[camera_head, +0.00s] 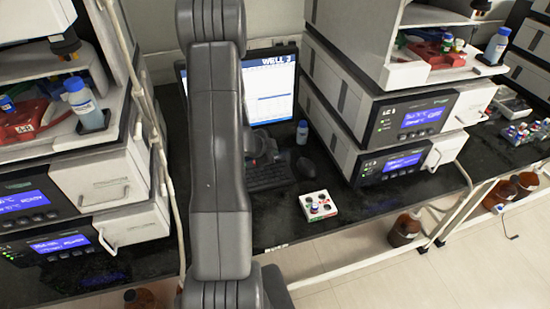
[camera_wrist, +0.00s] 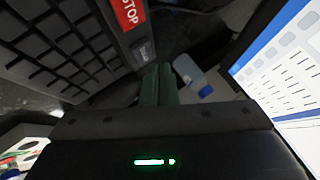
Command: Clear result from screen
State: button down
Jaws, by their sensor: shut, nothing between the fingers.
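The screen (camera_head: 268,88) stands on the black bench behind my arm, with "WELL 3" and a table on it; my arm hides its left part. It also shows at the right of the wrist view (camera_wrist: 290,75). The dark keyboard (camera_head: 268,178) lies in front of it, partly hidden by my arm. In the wrist view the keyboard (camera_wrist: 60,45) fills the upper left, with a red STOP key (camera_wrist: 130,12) near its edge. My gripper (camera_wrist: 157,70) is shut and empty, its fingertips beside the keyboard's edge below the STOP key. I cannot tell whether they touch it.
A blue-capped bottle (camera_head: 302,132) stands right of the screen, near my fingers in the wrist view (camera_wrist: 190,72). A mouse (camera_head: 305,167) and a white vial rack (camera_head: 318,206) sit right of the keyboard. Instrument stacks (camera_head: 385,125) flank the screen.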

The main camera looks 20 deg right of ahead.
jog(key=shift+f, duration=0.1)
dwell(0.6)
jog(key=shift+f, duration=0.35)
jog(key=shift+f+b, duration=0.4)
jog(key=shift+b, duration=0.05)
dwell(0.4)
dwell(0.4)
jog(key=shift+r+p, duration=0.85)
jog(key=shift+p, duration=0.15)
notch_tip(320, 180, up, 5)
jog(key=p, duration=0.5)
jog(key=shift+r, duration=0.1)
